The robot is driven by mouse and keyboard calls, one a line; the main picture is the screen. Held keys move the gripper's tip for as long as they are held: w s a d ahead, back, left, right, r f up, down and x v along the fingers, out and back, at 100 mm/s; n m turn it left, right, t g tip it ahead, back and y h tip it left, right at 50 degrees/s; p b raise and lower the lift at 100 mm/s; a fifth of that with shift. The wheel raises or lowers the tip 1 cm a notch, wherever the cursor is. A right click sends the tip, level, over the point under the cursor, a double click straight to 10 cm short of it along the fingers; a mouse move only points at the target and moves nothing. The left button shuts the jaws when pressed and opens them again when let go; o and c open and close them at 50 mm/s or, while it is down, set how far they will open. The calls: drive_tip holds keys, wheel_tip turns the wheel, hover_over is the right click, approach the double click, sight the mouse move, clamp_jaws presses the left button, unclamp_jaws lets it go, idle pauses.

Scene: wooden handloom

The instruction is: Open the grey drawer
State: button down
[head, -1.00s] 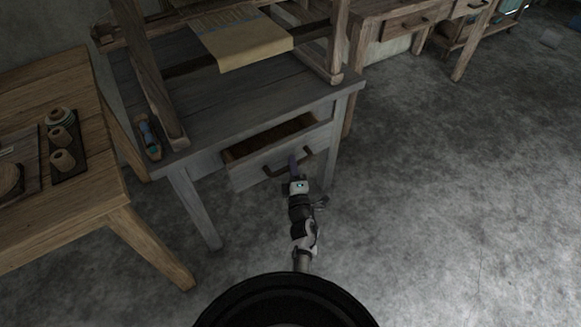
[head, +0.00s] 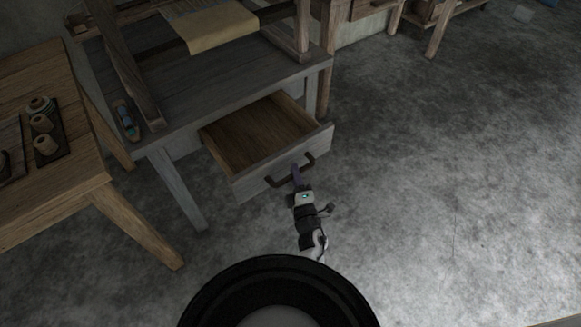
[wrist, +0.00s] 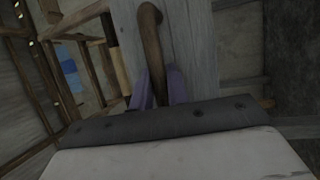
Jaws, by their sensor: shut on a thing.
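The grey drawer (head: 252,179) is pulled well out of the grey table in the head view. Its wooden inside (head: 258,135) shows and looks empty. A dark curved handle (head: 309,161) is on its front.
The grey table (head: 190,97) carries a wooden loom frame with yellowish cloth (head: 218,30) and a blue shuttle (head: 126,117). A wooden table (head: 75,165) with spools on a dark tray stands at left. The floor (head: 440,190) at right is clear.

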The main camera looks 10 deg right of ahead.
drive_tip(key=shift+s+d, duration=0.2)
drive_tip(key=shift+s, duration=0.05)
drive_tip(key=c, duration=1.4)
unclamp_jaws()
drive_tip(key=shift+o, duration=0.2)
